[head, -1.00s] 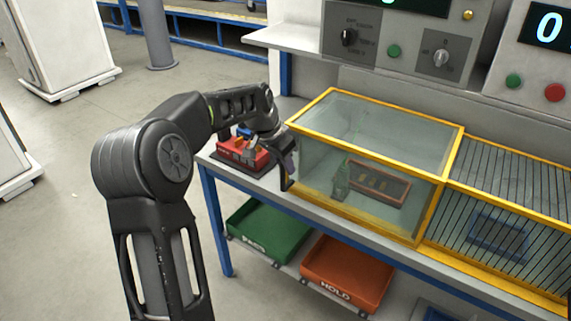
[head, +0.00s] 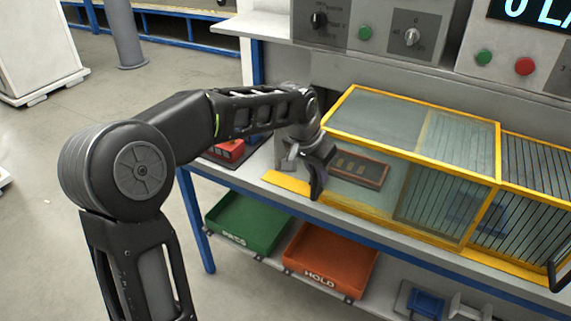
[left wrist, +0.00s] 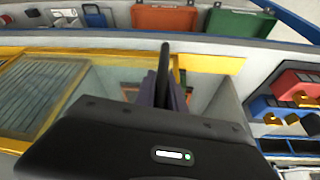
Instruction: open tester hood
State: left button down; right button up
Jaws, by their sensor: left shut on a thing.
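The tester hood (head: 410,154), a clear box with a yellow frame, stands on the bench in the head view. Its right part overlaps a barred section (head: 540,175). A dark board (head: 358,169) lies at its left end, partly outside the frame. A bare yellow base strip (head: 285,183) shows left of the hood. My left gripper (head: 314,182) is at the hood's front left corner, shut on the hood's handle, which the fingers mostly hide. The left wrist view shows the dark fingers (left wrist: 165,85) by the yellow frame (left wrist: 205,63). My right gripper is not in view.
A green tray (head: 248,222) and an orange HOLD tray (head: 328,262) sit on the shelf below. A red block fixture (head: 229,150) is left on the bench, close behind my left arm. Panels with knobs and buttons (head: 412,37) stand behind.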

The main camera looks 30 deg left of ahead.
aim_at(401, 167)
pick_arm(q)
jog(key=d+b, duration=0.1)
jog(key=d, duration=1.5)
jog(key=shift+w, duration=0.15)
jog(key=c, duration=1.4)
grip_release()
jog(key=v, duration=0.7)
jog(key=shift+r, duration=0.45)
